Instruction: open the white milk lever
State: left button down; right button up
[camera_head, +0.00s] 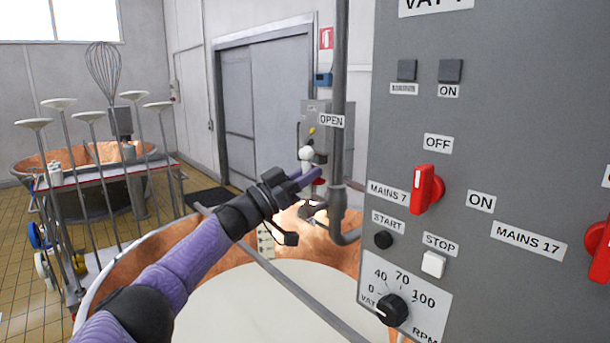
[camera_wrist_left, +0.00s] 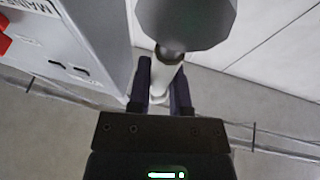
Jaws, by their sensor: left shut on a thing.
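The white milk lever (camera_wrist_left: 164,82) shows in the left wrist view between my two fingers, just below a grey pipe end (camera_wrist_left: 188,22). My left gripper (camera_wrist_left: 161,88) is shut on it. In the head view my left arm reaches from the lower left, and the left gripper (camera_head: 316,175) is beside the vertical grey pipe (camera_head: 339,100), over the copper vat (camera_head: 140,262). A white rounded part (camera_head: 306,154), seemingly of the lever, shows just above the fingers. The lever's exact angle is hard to tell. My right gripper is not in view.
A grey control panel (camera_head: 480,90) with red switches (camera_head: 425,189) and a speed knob (camera_head: 392,309) stands close on the right. A thin rail (camera_head: 290,287) crosses the vat's front. A cart (camera_head: 110,176) with several long-handled tools stands at left.

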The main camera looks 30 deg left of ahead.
pick_arm(q)
jog(key=shift+d+f, duration=0.1)
dwell(0.4)
jog(key=c, duration=0.5)
grip_release()
jog(key=shift+c, duration=0.2)
jog(key=b+v, duration=0.3)
jog(key=v, duration=0.7)
jog(key=shift+b, duration=0.3)
